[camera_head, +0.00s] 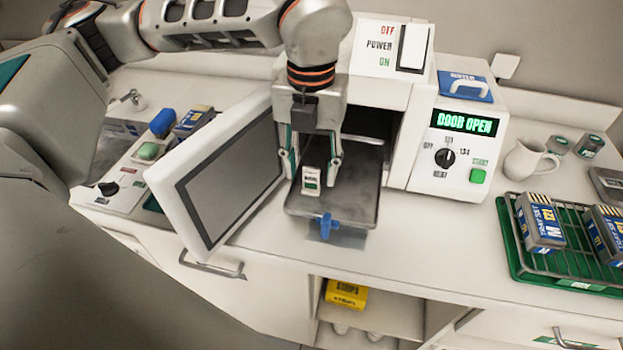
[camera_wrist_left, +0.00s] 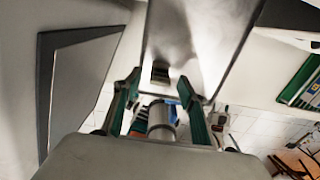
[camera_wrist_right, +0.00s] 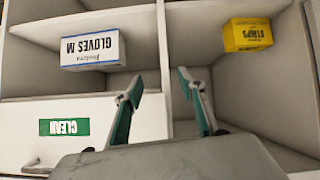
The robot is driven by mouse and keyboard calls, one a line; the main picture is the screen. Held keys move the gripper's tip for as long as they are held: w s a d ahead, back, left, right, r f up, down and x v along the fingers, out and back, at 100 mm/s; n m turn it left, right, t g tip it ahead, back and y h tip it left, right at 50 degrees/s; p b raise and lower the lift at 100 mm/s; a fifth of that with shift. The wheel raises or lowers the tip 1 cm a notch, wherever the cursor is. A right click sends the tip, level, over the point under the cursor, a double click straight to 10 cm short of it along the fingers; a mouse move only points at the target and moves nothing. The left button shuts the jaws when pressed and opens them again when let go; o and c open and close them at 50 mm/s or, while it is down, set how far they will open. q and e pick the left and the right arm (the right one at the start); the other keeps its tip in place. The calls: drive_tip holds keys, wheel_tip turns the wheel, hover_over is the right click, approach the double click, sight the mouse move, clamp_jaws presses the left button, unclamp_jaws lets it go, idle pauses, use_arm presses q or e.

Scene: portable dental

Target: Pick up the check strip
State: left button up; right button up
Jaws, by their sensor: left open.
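The check strip (camera_head: 311,181) is a small white piece with a green mark and dark print, on the grey metal tray (camera_head: 355,205) of the open sterilizer. My left gripper (camera_head: 312,168) is open above the tray, pointing down, with one finger on each side of the strip. In the left wrist view the strip (camera_wrist_left: 160,72) shows as a small dark and pale patch between the open fingertips (camera_wrist_left: 160,80). Whether the fingers touch it I cannot tell. My right gripper (camera_wrist_right: 158,84) is open and empty in front of the cabinet shelves.
The open sterilizer door (camera_head: 230,170) stands just left of the tray. A blue tray handle (camera_head: 325,226) juts forward. The control panel reads DOOR OPEN. A green rack (camera_head: 520,265) with boxed packs stands right. A yellow strips box (camera_wrist_right: 247,35) and a gloves box (camera_wrist_right: 92,50) sit on shelves.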

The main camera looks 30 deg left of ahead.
sight(311, 168)
use_arm(q)
drive_tip(key=shift+f, duration=1.05)
drive_tip(key=c, duration=0.8)
drive_tip(key=shift+r, duration=0.15)
wheel_tip(311, 168, up, 20)
drive_tip(key=shift+f, duration=0.1)
